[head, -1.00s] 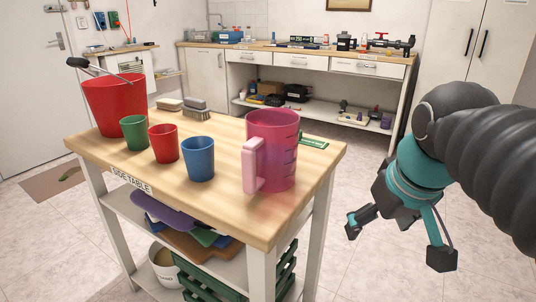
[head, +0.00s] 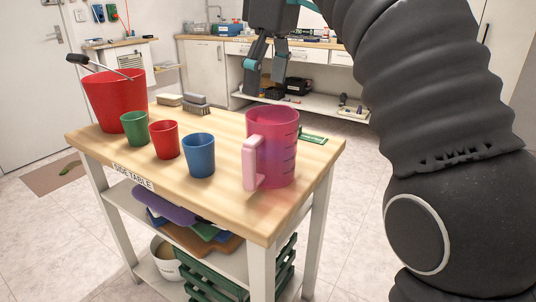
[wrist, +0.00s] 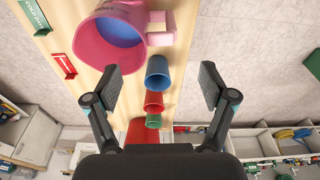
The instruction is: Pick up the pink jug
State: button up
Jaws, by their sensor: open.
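The pink jug (head: 278,150) stands upright at the right part of the wooden table top, its handle toward the front left. In the wrist view the jug (wrist: 95,42) is at the upper left, seen from above, with its blue-looking inside showing. My gripper (head: 264,82) points down, open and empty, above and apparently behind the jug in the head view. In the wrist view the open fingers (wrist: 160,86) have a gap between them, with the jug up and left of that gap. Nothing is between the fingers.
A blue cup (head: 199,156), a red cup (head: 165,140) and a green cup (head: 135,128) stand in a row left of the jug. A red bucket (head: 113,101) is at the table's far left.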

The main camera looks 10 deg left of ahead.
aim_at(256, 140)
jog(key=f+b, duration=0.1)
jog(key=f, duration=0.1)
jog(key=f+b, duration=0.1)
jog(key=f, duration=0.2)
jog(key=a+f+b, duration=0.1)
jog(key=f, duration=0.1)
jog(key=shift+w+f, duration=0.15)
jog(key=shift+f, duration=0.25)
jog(key=shift+a+f+b, duration=0.2)
jog(key=shift+f+b, duration=0.25)
jog(key=shift+f, duration=0.5)
jog(key=shift+a+f+b, duration=0.25)
jog(key=shift+f+b, duration=0.15)
jog(key=shift+f, duration=0.55)
jog(key=shift+a+f+b, duration=0.2)
jog(key=shift+f+b, duration=0.25)
jog(key=shift+f, duration=0.5)
jog(key=c, duration=1.4)
